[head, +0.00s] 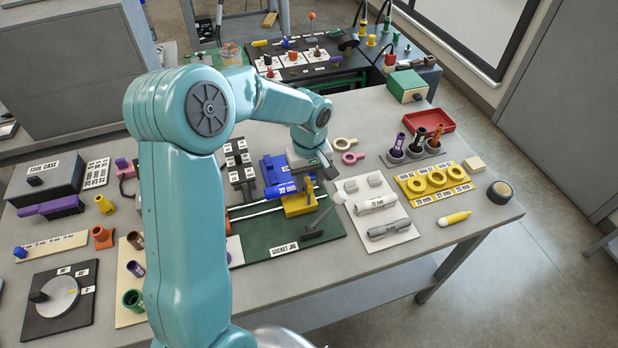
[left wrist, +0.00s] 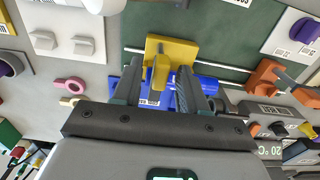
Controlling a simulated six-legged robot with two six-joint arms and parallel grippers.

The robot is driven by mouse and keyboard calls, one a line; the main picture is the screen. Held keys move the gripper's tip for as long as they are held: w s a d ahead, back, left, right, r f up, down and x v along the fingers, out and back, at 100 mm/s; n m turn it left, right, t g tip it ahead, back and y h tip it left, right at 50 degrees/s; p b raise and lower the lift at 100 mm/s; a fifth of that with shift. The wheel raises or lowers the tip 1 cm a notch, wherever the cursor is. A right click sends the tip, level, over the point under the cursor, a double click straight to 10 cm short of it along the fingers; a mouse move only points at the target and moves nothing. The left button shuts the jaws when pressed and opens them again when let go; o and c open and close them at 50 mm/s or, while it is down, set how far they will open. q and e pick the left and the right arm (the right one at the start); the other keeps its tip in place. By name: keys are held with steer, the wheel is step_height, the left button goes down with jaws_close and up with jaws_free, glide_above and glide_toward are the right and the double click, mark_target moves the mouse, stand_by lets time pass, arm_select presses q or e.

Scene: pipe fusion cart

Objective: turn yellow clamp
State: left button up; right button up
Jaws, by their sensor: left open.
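The yellow clamp (head: 298,206) sits on the green socket jig board (head: 272,246), beside a blue block (head: 276,168) and a blue pipe labelled 32 (head: 281,190). In the left wrist view the clamp (left wrist: 178,48) has a yellow handle (left wrist: 160,72) that points toward my gripper. My left gripper (left wrist: 159,78) is open, with one finger on each side of this handle. In the head view my left gripper (head: 318,168) reaches down over the jig from behind, partly hidden by its own wrist. I cannot tell whether the fingers touch the handle. My right gripper is not in view.
A grey lever (head: 313,233) stands at the jig's right front. A white board with grey fittings (head: 376,207) lies right of the jig, and pink (head: 352,157) and tan rings (head: 344,144) lie behind it. The yellow ring tray (head: 433,182) is farther right.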

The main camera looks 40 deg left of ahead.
arm_select(q)
steer(key=shift+s+r, duration=0.1)
steer(key=shift+s, duration=0.05)
steer(key=shift+c, duration=1.2)
jaws_close()
steer(key=shift+m, duration=0.3)
steer(key=m+b, duration=0.1)
steer(key=m, duration=0.2)
steer(key=shift+a, duration=0.1)
steer(key=m+b, duration=0.1)
steer(key=m, duration=0.8)
steer(key=shift+m+b, duration=0.4)
steer(key=shift+m, duration=2.3)
